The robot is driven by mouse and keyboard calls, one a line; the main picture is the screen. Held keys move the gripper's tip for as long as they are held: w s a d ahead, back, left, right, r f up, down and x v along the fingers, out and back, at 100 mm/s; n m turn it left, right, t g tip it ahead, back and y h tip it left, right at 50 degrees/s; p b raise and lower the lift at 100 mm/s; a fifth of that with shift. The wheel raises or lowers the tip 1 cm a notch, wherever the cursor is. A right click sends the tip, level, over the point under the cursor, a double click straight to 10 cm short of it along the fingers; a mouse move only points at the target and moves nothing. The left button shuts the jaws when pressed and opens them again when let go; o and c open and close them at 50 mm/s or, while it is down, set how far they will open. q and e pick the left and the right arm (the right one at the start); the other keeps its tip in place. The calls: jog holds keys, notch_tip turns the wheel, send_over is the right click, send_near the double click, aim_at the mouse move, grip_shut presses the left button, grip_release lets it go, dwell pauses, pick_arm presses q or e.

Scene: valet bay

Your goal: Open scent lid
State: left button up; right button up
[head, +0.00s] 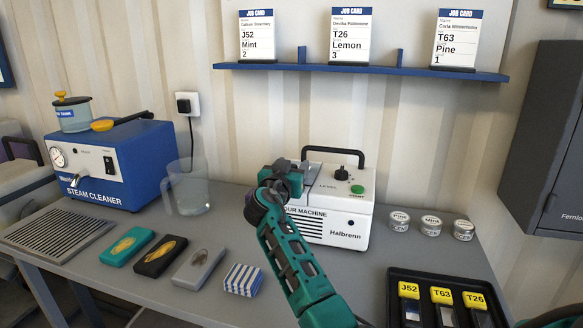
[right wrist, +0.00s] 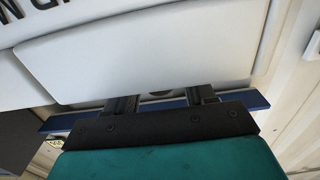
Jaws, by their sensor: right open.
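The white odour machine (head: 333,229) stands on the grey bench, with a black carry handle, a black level knob (head: 342,172) and a green button (head: 357,189) on its top. My right gripper (head: 294,172) is at the left part of its top and covers much of that side, so I cannot make out the scent lid in the head view. In the right wrist view a pale panel (right wrist: 150,50) with rounded corners lies close ahead of the open fingers (right wrist: 161,98). No object shows between them, and I cannot tell whether they touch the panel. My left gripper is out of view.
A blue steam cleaner (head: 120,165) and a clear jug (head: 188,188) stand to the left. Several pads and a striped cloth (head: 243,280) lie along the front. Small tins (head: 431,226) and a black tray (head: 395,310) with yellow-topped tags are to the right.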

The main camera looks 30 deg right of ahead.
grip_shut()
dwell(0.4)
